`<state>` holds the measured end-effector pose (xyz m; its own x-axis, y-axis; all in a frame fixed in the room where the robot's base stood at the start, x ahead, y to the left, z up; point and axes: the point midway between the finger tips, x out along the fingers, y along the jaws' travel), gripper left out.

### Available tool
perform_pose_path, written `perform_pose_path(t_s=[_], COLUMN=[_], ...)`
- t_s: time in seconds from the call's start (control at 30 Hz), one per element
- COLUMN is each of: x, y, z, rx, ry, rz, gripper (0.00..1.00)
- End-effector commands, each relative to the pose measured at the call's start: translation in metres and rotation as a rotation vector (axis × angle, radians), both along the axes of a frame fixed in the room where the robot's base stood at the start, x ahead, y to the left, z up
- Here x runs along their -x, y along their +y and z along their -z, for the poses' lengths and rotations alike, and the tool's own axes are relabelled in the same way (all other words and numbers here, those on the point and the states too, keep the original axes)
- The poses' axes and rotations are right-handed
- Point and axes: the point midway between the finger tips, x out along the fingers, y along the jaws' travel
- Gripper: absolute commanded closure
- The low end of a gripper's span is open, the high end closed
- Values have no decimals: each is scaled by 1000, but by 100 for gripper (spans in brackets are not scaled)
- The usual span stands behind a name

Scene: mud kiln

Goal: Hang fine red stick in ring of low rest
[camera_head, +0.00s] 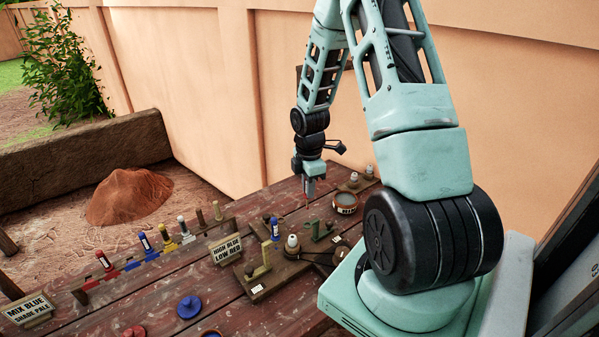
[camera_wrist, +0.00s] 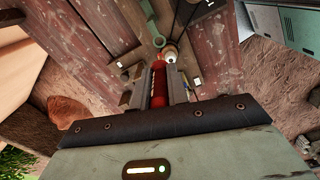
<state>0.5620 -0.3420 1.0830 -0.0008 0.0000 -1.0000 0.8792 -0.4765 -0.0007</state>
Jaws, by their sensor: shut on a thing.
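My gripper (camera_head: 308,192) is shut on the fine red stick (camera_wrist: 158,88), which stands between the jaws in the wrist view. In the head view only a small red tip of it shows below the fingers, above the far part of the table. A blue stick (camera_head: 275,229) stands upright close to the nearer rest. The red stick is apart from both rests.
A white-topped piece (camera_head: 293,242) stands between the rests. A round bowl (camera_head: 345,202) is right of my gripper. A rack of coloured sticks (camera_head: 145,243) lines the far left edge. A blue lid (camera_head: 189,306) lies in front.

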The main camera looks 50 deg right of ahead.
Motion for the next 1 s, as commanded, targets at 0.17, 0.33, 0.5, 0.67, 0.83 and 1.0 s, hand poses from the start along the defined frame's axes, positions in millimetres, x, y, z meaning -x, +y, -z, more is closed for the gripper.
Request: perform_pose_path(t_s=[0.17,0.33,0.5,0.67,0.83,1.0], x=[3,3,3,2,2,2], y=[-3,-3,-3,-3,-3,-3], z=[3,16,35,51,58,58], rx=[0,0,0,0,0,0], ry=[0,0,0,0,-1,-1], rz=[-24,-23,-22,-23,-23,-23], gripper=[100,100,100,100,100,100])
